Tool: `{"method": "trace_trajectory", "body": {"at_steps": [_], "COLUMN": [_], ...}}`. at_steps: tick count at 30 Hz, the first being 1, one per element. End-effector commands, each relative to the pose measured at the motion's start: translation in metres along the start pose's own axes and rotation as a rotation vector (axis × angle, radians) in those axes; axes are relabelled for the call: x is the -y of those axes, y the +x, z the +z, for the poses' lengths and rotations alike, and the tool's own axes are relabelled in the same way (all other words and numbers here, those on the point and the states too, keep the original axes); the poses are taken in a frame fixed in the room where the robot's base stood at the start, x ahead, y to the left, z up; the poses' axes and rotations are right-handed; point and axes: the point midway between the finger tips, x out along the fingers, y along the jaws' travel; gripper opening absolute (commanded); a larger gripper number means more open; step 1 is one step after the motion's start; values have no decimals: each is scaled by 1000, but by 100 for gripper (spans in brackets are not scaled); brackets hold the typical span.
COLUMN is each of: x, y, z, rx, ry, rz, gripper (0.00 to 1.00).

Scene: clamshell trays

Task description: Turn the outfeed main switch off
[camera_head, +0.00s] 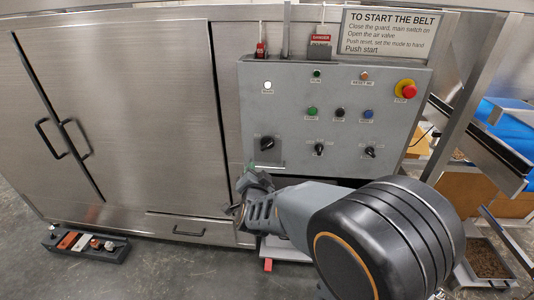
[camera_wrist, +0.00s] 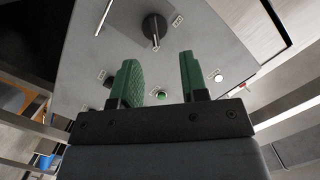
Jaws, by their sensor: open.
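The grey control panel (camera_head: 335,75) carries a large black rotary knob at its lower left, which looks like the main switch (camera_head: 267,143). In the wrist view the main switch (camera_wrist: 155,27) is at the top centre, beyond the fingertips. Its pale pointer mark points down in that picture, towards the green button; the labels beside it are too small to read. My gripper (camera_head: 250,180) is just below the panel's lower left edge in the head view. In the wrist view my gripper (camera_wrist: 158,66) has its green fingers apart, with nothing between them and not touching the knob.
A white lamp (camera_head: 267,85), a green button (camera_head: 312,112), two smaller black selectors and a red emergency stop (camera_head: 409,90) share the panel. Red lockout tags hang above it. A metal cabinet (camera_head: 130,120) stands left. A dark tray of small items (camera_head: 85,245) lies on the floor.

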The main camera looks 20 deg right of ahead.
Motion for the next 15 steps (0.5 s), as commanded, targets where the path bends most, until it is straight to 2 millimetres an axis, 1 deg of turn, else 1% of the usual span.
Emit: {"method": "trace_trajectory", "body": {"at_steps": [1,3,8,11,15], "x": [-6,-10,-14,-15,-16], "y": [2,2,8,20,45], "z": [0,-4,-11,-15,-20], "rx": [-44,-100,-170,-182,-183], "ry": [13,32,49,53,52], "rz": [6,11,16,17,18], "gripper": [40,40,40,40,40]}}
